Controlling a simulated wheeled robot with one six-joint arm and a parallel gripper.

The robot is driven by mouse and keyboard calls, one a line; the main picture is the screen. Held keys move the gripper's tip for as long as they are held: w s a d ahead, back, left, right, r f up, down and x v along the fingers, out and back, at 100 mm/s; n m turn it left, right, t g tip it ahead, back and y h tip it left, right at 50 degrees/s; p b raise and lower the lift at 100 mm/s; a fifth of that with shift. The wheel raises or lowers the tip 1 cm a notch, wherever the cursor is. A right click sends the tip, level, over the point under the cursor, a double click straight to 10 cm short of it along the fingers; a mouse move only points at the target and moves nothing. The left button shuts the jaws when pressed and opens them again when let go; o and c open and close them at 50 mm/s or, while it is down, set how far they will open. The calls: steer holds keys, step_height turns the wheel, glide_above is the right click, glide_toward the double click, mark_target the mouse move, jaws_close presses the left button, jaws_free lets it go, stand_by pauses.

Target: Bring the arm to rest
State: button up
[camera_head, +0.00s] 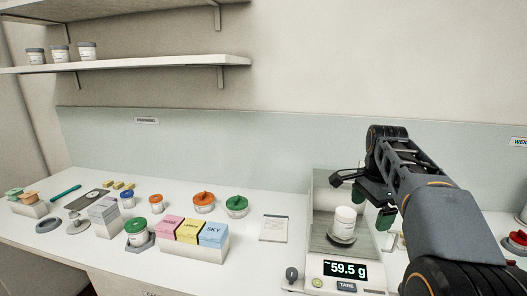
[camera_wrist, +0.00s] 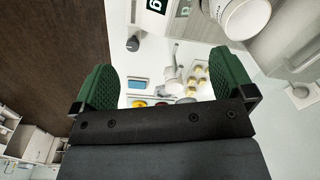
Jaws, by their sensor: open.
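My gripper (camera_head: 371,205) is at the right in the head view, with its green-padded fingers just right of the scale. In the wrist view my gripper (camera_wrist: 163,88) shows both green pads wide apart with nothing between them. A white jar (camera_head: 344,219) stands upright on the pan of the scale (camera_head: 318,268), whose display reads 59.5 g. The jar also shows at the top right of the wrist view (camera_wrist: 245,18). The gripper is apart from the jar. My arm reaches in from the lower right of the head view.
Pink, yellow and blue boxes (camera_head: 194,231) and several lidded jars, such as a green-lidded one (camera_head: 236,205), stand left of the scale. A white card (camera_head: 274,228) lies nearby. A shelf (camera_head: 130,64) hangs above. Red-topped items (camera_head: 517,240) are at the far right.

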steer(key=s+a+f+n+t, duration=0.1)
steer(key=s+a+f+n, duration=0.4)
steer(key=s+f+n, duration=0.2)
steer(key=s+a+f+n+t, duration=0.2)
steer(key=s+a+f+n, duration=0.3)
steer(key=s+f+n, duration=0.3)
steer(key=shift+s+n, duration=0.5)
steer(key=shift+s, duration=0.6)
steer(key=shift+d+f, duration=0.1)
stand_by(1.7)
